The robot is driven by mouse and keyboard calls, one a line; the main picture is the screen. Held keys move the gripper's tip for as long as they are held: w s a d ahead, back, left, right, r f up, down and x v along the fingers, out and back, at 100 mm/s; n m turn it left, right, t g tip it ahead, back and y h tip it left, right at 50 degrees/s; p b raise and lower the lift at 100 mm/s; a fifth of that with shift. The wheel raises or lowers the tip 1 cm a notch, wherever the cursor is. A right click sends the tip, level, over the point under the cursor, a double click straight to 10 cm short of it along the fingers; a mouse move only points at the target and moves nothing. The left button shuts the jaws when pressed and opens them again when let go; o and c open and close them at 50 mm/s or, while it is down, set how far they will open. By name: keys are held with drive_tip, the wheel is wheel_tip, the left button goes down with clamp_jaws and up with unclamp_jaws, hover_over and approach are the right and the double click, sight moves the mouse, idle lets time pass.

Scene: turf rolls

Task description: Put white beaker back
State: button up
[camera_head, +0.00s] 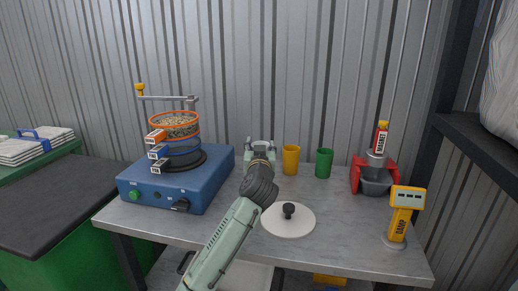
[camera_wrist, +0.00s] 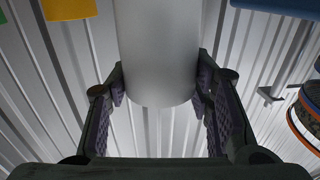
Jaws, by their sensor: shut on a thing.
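The white beaker (camera_wrist: 158,50) fills the upper middle of the wrist view as a plain, pale cylinder. My gripper (camera_wrist: 160,90) has its dark padded fingers on both sides of it and is shut on it. In the head view my gripper (camera_head: 260,146) is over the back middle of the table, left of a yellow beaker (camera_head: 291,160) and a green beaker (camera_head: 323,163). There the white beaker is mostly hidden by my wrist and fingers, and I cannot tell whether it touches the table.
A blue sieve shaker (camera_head: 178,185) with stacked sieves stands left of my arm. A white round lid (camera_head: 288,220) with a black knob lies in front. A red magnet stand (camera_head: 375,175) and a yellow damp meter (camera_head: 402,215) are at the right of the grey table (camera_head: 345,225).

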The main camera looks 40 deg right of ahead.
drive_tip(key=w+d+f+p, duration=0.1)
drive_tip(key=w+d, duration=0.1)
drive_tip(key=w, duration=0.1)
drive_tip(key=w+d+f+p, duration=0.1)
drive_tip(key=w+d, duration=0.1)
drive_tip(key=w, duration=0.1)
drive_tip(key=w+d+f+p, duration=0.2)
drive_tip(key=w, duration=0.1)
drive_tip(key=shift+f, duration=0.25)
drive_tip(key=shift+f, duration=0.25)
drive_tip(key=o, duration=1.3)
drive_tip(key=shift+r, duration=0.15)
